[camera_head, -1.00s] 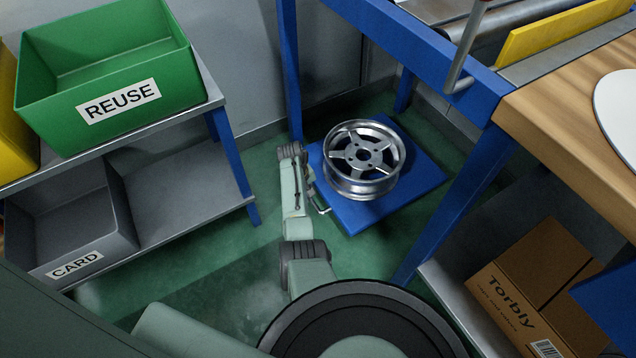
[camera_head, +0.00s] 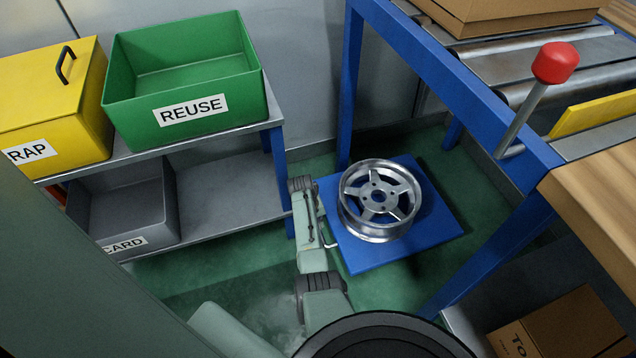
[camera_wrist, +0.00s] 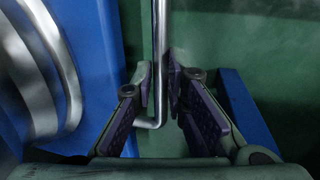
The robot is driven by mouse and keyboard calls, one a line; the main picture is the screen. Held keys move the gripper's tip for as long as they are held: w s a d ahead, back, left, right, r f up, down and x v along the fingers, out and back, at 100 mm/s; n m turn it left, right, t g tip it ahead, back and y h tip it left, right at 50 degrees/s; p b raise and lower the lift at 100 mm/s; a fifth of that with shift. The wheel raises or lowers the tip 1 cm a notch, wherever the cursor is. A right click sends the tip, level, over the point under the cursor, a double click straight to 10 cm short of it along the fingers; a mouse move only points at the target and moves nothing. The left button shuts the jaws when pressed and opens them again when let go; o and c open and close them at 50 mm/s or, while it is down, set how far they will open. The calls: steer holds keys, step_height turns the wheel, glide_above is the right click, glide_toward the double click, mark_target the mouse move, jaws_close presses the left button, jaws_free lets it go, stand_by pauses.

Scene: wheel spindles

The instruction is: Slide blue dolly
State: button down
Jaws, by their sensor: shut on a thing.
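The blue dolly (camera_head: 437,240) is a flat blue platform on the green floor, under the blue conveyor frame. A silver wheel rim (camera_head: 380,200) lies flat on it. A thin metal handle (camera_head: 329,242) stands out from the dolly's left edge; in the wrist view the handle (camera_wrist: 160,30) is a bent bar. My gripper (camera_wrist: 160,78) is shut on this handle, with the bar between its fingers. The wheel rim (camera_wrist: 35,75) and the dolly's blue edge (camera_wrist: 98,45) show at the left there. In the head view my arm partly hides the fingers.
A shelf at the left holds a green REUSE bin (camera_head: 190,100), a yellow bin (camera_head: 60,105) and a grey CARD bin (camera_head: 125,205). A blue frame leg (camera_head: 490,255) stands right of the dolly. A cardboard box (camera_head: 560,330) sits low at the right. Green floor is clear between shelf and dolly.

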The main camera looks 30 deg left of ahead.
steer(key=c, duration=1.6)
jaws_free()
step_height(320, 180, up, 7)
steer(key=s, duration=0.1)
steer(key=shift+a+r, duration=0.15)
steer(key=shift+a, duration=0.25)
